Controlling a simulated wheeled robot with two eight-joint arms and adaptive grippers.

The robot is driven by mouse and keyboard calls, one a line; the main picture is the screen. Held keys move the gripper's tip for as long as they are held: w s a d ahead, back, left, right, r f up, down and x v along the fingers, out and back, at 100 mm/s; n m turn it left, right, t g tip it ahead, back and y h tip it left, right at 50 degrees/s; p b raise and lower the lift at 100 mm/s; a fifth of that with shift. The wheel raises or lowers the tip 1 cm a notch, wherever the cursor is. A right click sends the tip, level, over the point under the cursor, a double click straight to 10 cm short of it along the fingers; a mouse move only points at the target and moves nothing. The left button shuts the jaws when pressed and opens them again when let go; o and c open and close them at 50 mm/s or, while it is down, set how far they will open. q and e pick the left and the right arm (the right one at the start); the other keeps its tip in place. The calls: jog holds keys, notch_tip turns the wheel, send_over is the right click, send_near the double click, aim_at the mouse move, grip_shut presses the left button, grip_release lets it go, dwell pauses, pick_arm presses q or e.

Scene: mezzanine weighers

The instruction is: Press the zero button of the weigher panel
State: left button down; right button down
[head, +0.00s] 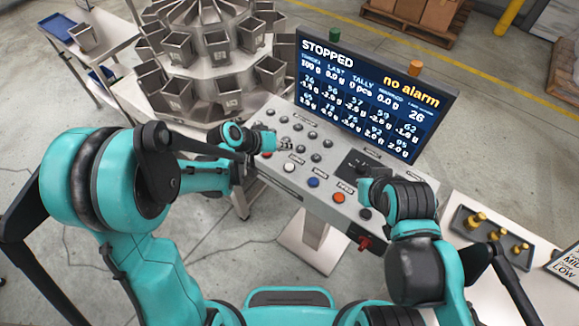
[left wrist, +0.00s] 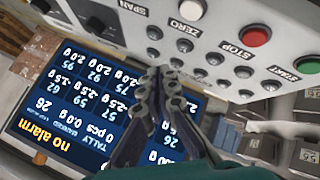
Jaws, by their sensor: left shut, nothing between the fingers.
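The weigher panel (head: 320,212) is a light grey console under a screen. Its zero button (head: 288,166) is white; in the left wrist view the zero button (left wrist: 192,9) sits at the top edge beside its ZERO label. My left gripper (head: 287,145) is shut and empty, over the panel on the screen side of the zero button. In the left wrist view the shut fingertips (left wrist: 159,72) appear below the ZERO label, near the small dark knobs, apart from the button. My right gripper (head: 364,184) is over the panel's right part; its fingers are too obscured to judge.
The red stop button (left wrist: 257,36) and green start button (left wrist: 308,66) are neighbours of zero. A blue button (head: 313,183) and an orange button (head: 338,198) lie to its right. The screen (head: 366,92) reads STOPPED and no alarm. A tray of brass weights (head: 486,236) stands right.

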aim_at(287, 167)
pick_arm(q)
notch_tip(287, 167, down, 7)
jog(key=b, duration=0.5)
jog(key=shift+f, duration=0.1)
jog(key=shift+f+b, duration=0.25)
jog(key=shift+b, duration=0.2)
dwell(0.7)
jog(key=shift+f+b, duration=0.4)
jog(key=shift+b, duration=0.1)
jog(key=shift+f+b, duration=0.4)
jog(key=shift+b, duration=0.05)
dwell(0.5)
dwell(0.3)
jog(key=shift+r+p, duration=0.6)
jog(key=shift+r, duration=0.25)
